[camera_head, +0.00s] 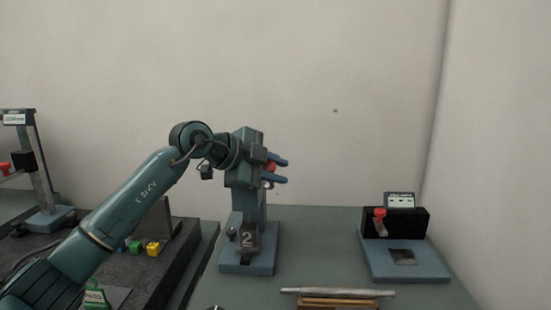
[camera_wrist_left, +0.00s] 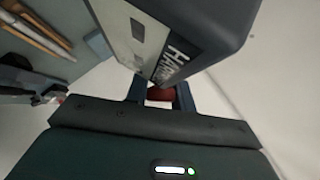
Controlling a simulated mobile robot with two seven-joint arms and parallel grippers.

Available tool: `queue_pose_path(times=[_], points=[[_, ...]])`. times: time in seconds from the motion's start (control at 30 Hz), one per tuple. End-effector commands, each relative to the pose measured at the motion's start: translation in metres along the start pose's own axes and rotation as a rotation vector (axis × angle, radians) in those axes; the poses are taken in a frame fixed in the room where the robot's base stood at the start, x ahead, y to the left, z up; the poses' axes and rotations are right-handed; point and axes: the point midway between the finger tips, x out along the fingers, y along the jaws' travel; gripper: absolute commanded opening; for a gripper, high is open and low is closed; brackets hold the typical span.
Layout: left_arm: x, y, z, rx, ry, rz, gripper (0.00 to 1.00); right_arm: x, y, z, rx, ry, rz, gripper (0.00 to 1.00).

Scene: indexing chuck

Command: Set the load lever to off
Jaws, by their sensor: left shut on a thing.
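My left gripper (camera_head: 284,171) is at the upper part of a tall blue-green stand, with its two blue fingers pointing right. The fingers are shut on a red knob (camera_head: 270,167), and little of the knob shows between them. In the left wrist view the red knob (camera_wrist_left: 160,94) sits between the fingers, below a dark housing (camera_wrist_left: 195,35) with a partly hidden label. I cannot read a lever position there. The stand has a dark block (camera_head: 248,240) marked 2 on its base. My right gripper is not in view.
A black box (camera_head: 408,222) with a red-tipped lever (camera_head: 379,213) stands on a blue base at the right. A metal rod (camera_head: 338,292) lies at the table front. Small coloured blocks (camera_head: 153,248) are on a dark surface at the left. Bare table lies between stand and box.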

Motion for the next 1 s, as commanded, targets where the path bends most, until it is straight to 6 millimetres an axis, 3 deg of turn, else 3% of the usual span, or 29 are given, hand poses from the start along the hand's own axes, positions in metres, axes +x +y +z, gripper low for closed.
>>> queue_pose_path(times=[0.37,0.4,0.63,1.0], points=[[-0.0007,-0.0027,0.0,-0.01,0.0,0.007,0.0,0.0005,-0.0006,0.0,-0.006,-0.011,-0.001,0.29],[-0.0007,-0.0027,0.0,-0.01,0.0,0.007,0.25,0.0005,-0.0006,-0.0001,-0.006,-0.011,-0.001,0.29],[-0.0004,-0.0021,0.0,-0.01,0.0,0.009,0.44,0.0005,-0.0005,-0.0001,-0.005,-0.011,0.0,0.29],[-0.0071,-0.0019,0.0008,-0.01,-0.001,0.008,0.46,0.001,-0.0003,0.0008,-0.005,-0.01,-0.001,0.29]])
